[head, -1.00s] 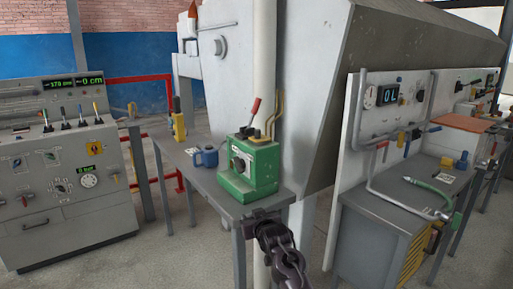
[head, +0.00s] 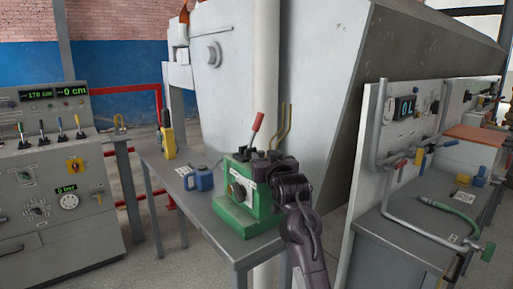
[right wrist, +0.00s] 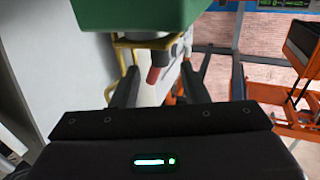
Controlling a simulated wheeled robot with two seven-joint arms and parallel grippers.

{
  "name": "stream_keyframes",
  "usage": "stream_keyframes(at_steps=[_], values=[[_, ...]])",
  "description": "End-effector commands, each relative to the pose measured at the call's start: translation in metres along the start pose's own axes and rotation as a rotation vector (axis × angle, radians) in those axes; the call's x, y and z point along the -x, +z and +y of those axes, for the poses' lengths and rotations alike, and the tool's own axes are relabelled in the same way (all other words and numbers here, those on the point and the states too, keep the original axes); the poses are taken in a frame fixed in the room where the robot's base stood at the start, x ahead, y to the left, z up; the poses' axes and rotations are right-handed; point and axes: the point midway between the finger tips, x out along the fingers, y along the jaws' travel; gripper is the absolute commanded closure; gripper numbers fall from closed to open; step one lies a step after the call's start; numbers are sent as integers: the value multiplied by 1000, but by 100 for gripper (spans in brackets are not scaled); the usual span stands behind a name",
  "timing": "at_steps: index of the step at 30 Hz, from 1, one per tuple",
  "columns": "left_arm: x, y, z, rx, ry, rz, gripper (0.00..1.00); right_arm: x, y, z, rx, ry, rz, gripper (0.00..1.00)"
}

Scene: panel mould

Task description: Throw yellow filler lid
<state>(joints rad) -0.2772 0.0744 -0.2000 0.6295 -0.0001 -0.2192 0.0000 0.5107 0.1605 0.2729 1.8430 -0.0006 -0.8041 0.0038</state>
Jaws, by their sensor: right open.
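I cannot single out a yellow filler lid with certainty in either view. The green pump unit (head: 232,214) stands on the near end of the grey table, with a red-tipped lever (head: 257,123) and bent yellow pipes (head: 284,125) at its top. My right gripper (head: 276,168) is at the unit's right upper side and hides part of it. In the right wrist view my right gripper (right wrist: 160,82) has its fingers apart, and the red lever tip (right wrist: 153,75) shows between or beyond them. The green body (right wrist: 140,14) fills the top there. My left gripper is out of view.
A blue jug (head: 201,180) and a yellow device (head: 167,143) stand on the grey table (head: 165,177). A control panel (head: 45,185) is at the left, a white-backed workbench (head: 410,242) at the right. A pale post (head: 265,60) rises behind the pump unit.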

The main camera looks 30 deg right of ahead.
Motion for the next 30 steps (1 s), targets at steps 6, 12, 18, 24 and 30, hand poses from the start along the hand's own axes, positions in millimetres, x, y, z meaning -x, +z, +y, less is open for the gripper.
stream_keyframes(at_steps=[6, 12, 18, 24, 30], values=[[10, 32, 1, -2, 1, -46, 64, -34, -2, 0, 0, -1, -1, 60], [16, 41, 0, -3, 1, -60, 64, -59, -2, 0, 1, -1, -1, 60], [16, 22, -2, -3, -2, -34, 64, -70, 0, 0, 1, -1, -1, 60], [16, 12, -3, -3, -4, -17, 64, -70, 0, 0, 1, -1, 0, 60], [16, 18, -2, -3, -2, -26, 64, -70, 0, 0, 1, -1, -1, 79]])
